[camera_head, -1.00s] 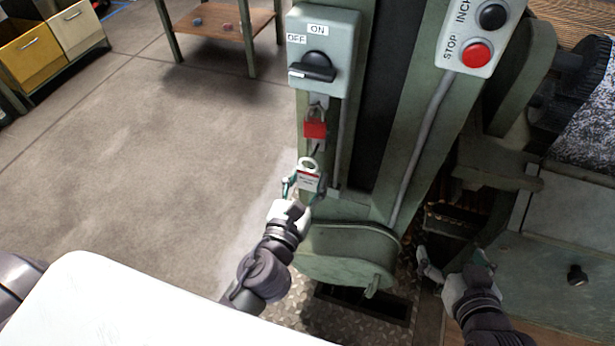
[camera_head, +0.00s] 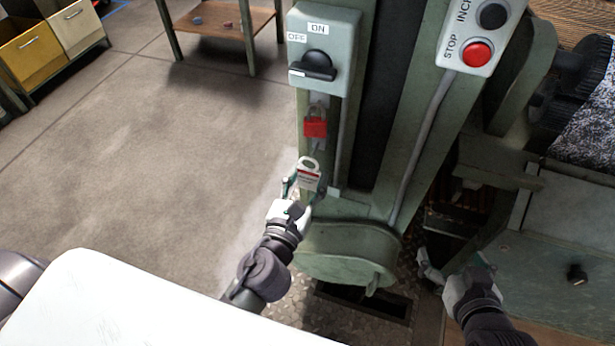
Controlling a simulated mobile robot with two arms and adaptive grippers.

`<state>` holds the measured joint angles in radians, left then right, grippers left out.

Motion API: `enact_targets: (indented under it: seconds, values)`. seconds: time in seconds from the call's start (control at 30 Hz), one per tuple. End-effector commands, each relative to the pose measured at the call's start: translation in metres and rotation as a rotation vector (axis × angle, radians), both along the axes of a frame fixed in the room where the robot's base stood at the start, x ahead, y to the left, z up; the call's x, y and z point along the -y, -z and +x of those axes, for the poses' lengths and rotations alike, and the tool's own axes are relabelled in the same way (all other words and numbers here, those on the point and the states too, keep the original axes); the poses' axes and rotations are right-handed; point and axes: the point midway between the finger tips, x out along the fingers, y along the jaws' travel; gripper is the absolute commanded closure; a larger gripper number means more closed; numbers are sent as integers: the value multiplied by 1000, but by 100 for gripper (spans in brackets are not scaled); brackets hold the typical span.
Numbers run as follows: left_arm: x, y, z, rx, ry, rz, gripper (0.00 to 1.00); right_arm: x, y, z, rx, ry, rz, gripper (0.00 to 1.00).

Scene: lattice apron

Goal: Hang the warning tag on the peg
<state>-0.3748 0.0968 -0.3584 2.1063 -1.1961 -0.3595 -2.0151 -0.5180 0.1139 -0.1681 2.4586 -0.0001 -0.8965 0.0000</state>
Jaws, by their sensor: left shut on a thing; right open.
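The warning tag (camera_head: 308,178) is white with a red band and has a ring-shaped top with a hole. My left gripper (camera_head: 305,190) is shut on it and holds it upright, ring upward, in front of the green machine column. A red padlock (camera_head: 315,128) hangs above the tag, below the switch box. The peg cannot be made out clearly; the small fitting between padlock and tag is partly hidden by the tag. My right gripper (camera_head: 454,268) is open and empty at the lower right, beside the machine.
The grey-green switch box (camera_head: 322,50) with a black rotary handle is on the column above the padlock. A control box (camera_head: 480,35) with a red STOP button is at upper right. A conduit (camera_head: 422,140) runs down the column. Open floor lies to the left.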

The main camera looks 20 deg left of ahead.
Motion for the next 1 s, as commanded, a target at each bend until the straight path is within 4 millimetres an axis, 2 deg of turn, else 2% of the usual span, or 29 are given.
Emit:
enact_targets:
  seconds: [0.37,1.0]
  values:
    - [0,-1,1,1,0,0,80,-1,0,-1,-5,-3,0,2]
    - [0,0,12,1,0,0,80,6,14,-13,-105,8,-24,2]
